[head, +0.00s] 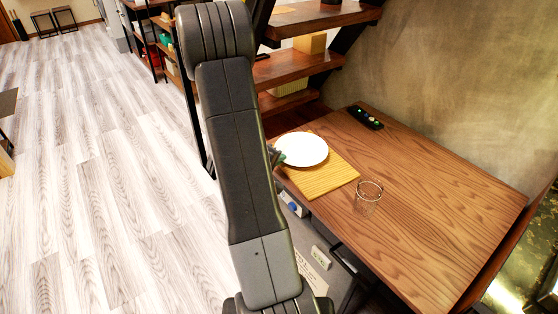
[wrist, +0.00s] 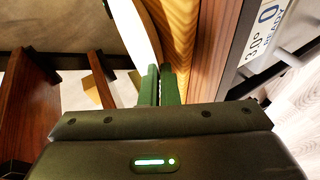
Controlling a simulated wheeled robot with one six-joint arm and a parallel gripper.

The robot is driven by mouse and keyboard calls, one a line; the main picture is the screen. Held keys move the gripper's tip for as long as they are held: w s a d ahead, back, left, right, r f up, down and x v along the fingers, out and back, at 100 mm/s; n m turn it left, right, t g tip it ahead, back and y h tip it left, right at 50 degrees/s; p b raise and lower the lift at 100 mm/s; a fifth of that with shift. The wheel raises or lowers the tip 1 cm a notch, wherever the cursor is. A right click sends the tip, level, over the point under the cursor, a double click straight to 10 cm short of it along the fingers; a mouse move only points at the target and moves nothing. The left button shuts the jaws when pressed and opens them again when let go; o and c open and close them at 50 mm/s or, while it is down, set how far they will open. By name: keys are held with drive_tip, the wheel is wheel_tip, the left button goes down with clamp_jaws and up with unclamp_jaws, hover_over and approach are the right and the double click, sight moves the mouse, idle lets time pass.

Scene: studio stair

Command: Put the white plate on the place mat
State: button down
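The white plate (head: 303,148) is over the far left part of the yellow-brown place mat (head: 328,182) in the head view. In the wrist view the plate (wrist: 134,32) shows nearly edge-on, with a dark band between it and the mat (wrist: 183,35). Whether it touches the mat is hard to tell. My gripper (wrist: 160,72) has green fingers closed on the plate's near rim. In the head view my gripper (head: 277,156) is at the plate's left edge, mostly hidden behind my arm.
A clear glass (head: 368,197) stands on the wooden table (head: 430,200), just right of the mat. A dark remote-like object (head: 365,117) lies at the back. Wooden stair treads (head: 290,66) rise behind the table. The table's right half is clear.

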drive_tip(key=shift+f, duration=0.1)
drive_tip(key=c, duration=1.7)
unclamp_jaws()
drive_tip(key=shift+f, duration=0.1)
drive_tip(key=shift+s, duration=0.1)
drive_tip(key=shift+s+a+r, duration=0.15)
drive_tip(key=shift+r, duration=0.05)
drive_tip(key=p+v, duration=0.2)
drive_tip(key=v, duration=0.9)
drive_tip(key=shift+s+a+r, duration=0.1)
drive_tip(key=shift+s+r, duration=0.05)
drive_tip(key=shift+r, duration=0.1)
